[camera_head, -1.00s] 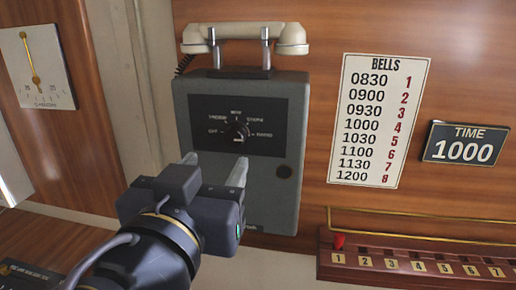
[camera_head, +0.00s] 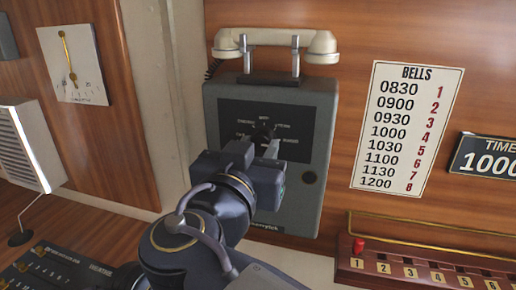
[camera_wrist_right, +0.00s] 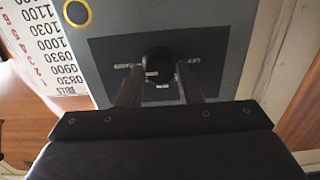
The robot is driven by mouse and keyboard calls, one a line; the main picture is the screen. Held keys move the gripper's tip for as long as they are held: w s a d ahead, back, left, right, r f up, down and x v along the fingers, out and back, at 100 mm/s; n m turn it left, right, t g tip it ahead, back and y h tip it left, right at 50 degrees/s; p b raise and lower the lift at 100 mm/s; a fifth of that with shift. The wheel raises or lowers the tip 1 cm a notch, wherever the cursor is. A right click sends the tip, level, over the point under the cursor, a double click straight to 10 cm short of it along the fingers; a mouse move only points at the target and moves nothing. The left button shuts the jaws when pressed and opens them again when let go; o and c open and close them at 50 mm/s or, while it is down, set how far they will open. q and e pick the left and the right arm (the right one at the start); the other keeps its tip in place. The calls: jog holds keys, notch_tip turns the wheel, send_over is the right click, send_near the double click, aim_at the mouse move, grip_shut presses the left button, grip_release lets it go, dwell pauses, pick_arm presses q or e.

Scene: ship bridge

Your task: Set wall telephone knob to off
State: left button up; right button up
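The wall telephone (camera_head: 318,150) is a grey box with a cream handset (camera_head: 275,40) on top. Its black dial panel (camera_head: 290,122) carries white labels around a dark round knob (camera_head: 264,132). The knob also shows in the right wrist view (camera_wrist_right: 158,62), with a label hidden behind it. My right gripper (camera_head: 259,147) is in front of the panel. In the right wrist view its fingers (camera_wrist_right: 159,72) are apart, one on each side of the knob, with a small gap visible on both sides. I cannot tell which label the knob points to. My left gripper is not in view.
A bells chart (camera_head: 408,125) and a time sign (camera_head: 486,155) are on the wood wall to the right. A numbered rack with a red peg (camera_head: 359,246) is below them. A gauge (camera_head: 72,65) and a grey louvred box (camera_head: 22,145) are at left.

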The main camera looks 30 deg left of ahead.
jog(key=c, duration=0.5)
